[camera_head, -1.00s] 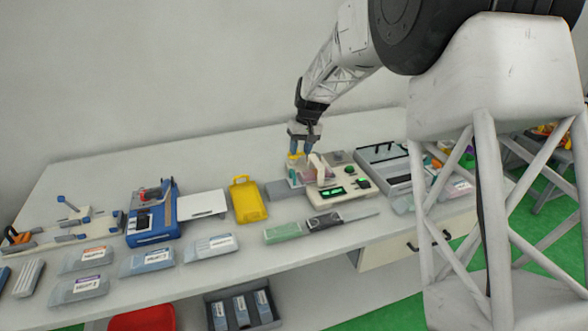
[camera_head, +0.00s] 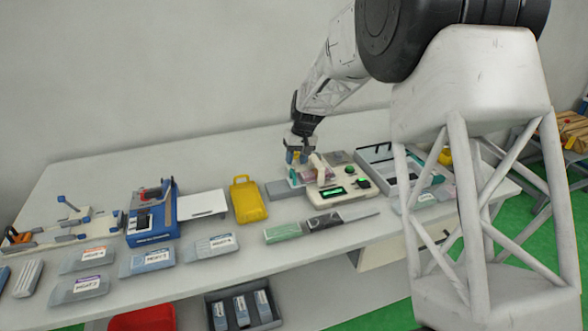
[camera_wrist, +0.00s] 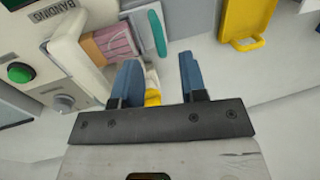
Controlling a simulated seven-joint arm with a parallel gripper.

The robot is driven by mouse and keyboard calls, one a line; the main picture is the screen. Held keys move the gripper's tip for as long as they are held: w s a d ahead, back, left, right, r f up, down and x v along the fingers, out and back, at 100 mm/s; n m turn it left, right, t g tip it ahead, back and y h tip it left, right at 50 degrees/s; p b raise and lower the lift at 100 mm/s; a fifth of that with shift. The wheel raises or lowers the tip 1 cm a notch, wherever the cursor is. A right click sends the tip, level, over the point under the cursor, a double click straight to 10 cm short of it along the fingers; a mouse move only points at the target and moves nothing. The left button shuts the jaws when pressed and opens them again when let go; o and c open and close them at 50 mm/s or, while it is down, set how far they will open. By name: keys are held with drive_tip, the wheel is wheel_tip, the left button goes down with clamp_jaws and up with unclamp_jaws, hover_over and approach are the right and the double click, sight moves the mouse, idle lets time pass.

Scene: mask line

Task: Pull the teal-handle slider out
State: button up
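The teal handle (camera_wrist: 157,32) is an upright rounded bar in the wrist view, beside a pink stack (camera_wrist: 116,42) in the cream banding machine (camera_wrist: 70,45). In the head view the machine (camera_head: 325,198) stands at the right of the table, and the teal handle is mostly hidden at its left side. My gripper (camera_wrist: 160,60) has its two blue fingers apart, just short of the handle in the wrist view. A yellow piece with a white part (camera_wrist: 152,92) shows between the fingers; I cannot tell whether it touches them. In the head view my gripper (camera_head: 298,160) is low over the machine's left end.
A yellow tray (camera_head: 248,203) lies left of the machine, with a grey block (camera_head: 277,190) between. A grey open tray (camera_head: 378,162) is right of it. Green and dark packs (camera_head: 283,233) lie in front. A blue device (camera_head: 152,212) stands farther left.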

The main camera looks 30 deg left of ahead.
sight(293, 171)
drive_tip(key=shift+s+a+f, duration=0.15)
drive_tip(key=shift+f, duration=0.9)
drive_tip(key=shift+s+a+f, duration=0.1)
drive_tip(key=shift+a+f, duration=0.05)
drive_tip(key=shift+f, duration=0.85)
clamp_jaws()
